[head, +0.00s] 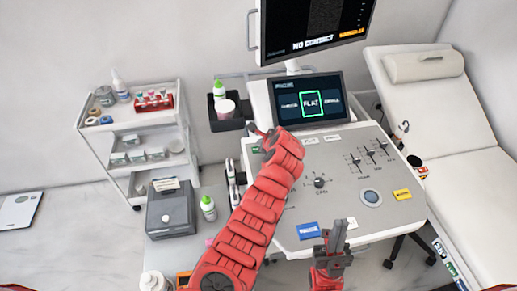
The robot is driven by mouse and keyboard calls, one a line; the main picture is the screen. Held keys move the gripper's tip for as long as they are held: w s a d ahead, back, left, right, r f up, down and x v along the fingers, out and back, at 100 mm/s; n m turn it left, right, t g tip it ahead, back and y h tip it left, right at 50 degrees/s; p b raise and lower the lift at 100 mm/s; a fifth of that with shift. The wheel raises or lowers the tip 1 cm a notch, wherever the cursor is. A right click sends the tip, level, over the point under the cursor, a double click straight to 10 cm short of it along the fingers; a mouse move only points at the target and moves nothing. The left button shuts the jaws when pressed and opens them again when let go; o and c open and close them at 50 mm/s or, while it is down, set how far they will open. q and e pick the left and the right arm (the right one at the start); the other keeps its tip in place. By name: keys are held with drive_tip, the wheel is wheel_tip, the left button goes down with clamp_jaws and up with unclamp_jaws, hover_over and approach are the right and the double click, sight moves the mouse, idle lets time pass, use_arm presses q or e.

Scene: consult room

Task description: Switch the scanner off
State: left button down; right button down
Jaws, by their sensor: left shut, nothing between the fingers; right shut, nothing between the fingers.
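The scanner's console (330,210) stands at the centre, with a knob (320,181), several sliders (370,155) and a round button (371,197). Its tilted small screen (308,101) is lit, with FLAT framed in green. The upper monitor (315,25) is lit and reads NO CONTACT. My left gripper (262,131) is shut and empty at the console's back left corner, just below the small screen. My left arm hides the console's left edge. My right gripper (337,232) is shut and empty over the console's front edge, beside a blue label (308,231). I cannot tell whether either gripper touches anything.
A white trolley (140,140) with bottles and a red tube rack (153,103) stands at the left. A grey box (170,212) and a green-capped bottle (208,208) are left of my arm. A white examination couch (450,130) borders the console on the right.

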use_arm(q)
drive_tip(key=shift+f, duration=0.1)
idle(0.6)
drive_tip(key=shift+f, duration=0.3)
drive_tip(key=shift+f, duration=0.45)
idle(0.8)
drive_tip(key=shift+r+p, duration=0.7)
drive_tip(key=shift+r, duration=0.15)
wheel_tip(320, 180, up, 5)
drive_tip(key=p, duration=0.4)
drive_tip(key=shift+r+p, duration=0.1)
drive_tip(key=shift+p, duration=0.2)
